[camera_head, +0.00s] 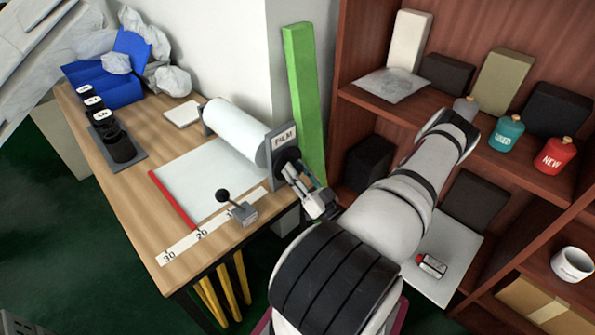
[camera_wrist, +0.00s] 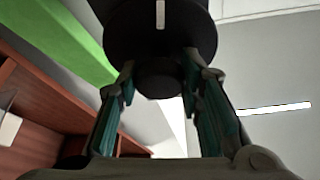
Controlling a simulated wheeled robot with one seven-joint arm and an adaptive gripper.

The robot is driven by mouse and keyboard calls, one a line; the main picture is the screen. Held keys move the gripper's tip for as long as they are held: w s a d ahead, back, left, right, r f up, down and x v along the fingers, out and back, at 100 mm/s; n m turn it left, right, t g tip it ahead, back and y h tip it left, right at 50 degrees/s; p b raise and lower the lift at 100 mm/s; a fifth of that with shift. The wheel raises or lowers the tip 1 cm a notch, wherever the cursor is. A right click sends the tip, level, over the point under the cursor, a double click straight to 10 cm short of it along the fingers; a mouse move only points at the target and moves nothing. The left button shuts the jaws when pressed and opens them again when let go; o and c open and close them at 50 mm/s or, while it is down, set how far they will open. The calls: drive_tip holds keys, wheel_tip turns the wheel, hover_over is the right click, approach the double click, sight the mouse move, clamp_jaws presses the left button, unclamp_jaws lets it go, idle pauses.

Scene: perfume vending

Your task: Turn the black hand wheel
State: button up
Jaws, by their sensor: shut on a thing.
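The black hand wheel (camera_head: 288,160) is on the end of the film roll stand, beside the grey plate marked FILM (camera_head: 284,140). My gripper (camera_head: 301,174) reaches it from the lower right and partly hides it. In the wrist view the wheel (camera_wrist: 160,32) is a dark disc with a pale mark near its top. Its round black hub (camera_wrist: 160,80) sticks out toward the camera. The fingers of my gripper (camera_wrist: 162,88) are shut on this hub, one on each side. Exact finger contact is hard to see in the dark.
A white film roll (camera_head: 235,137) lies left of the wheel. A lever with a black knob (camera_head: 242,211) stands on the wooden table (camera_head: 130,215). A green post (camera_head: 305,95) rises close behind my gripper. A brown shelf (camera_head: 545,180) with bottles and boxes fills the right.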

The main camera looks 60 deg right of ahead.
drive_tip(key=o, duration=1.2)
drive_tip(key=shift+c, duration=0.2)
drive_tip(key=v, duration=1.2)
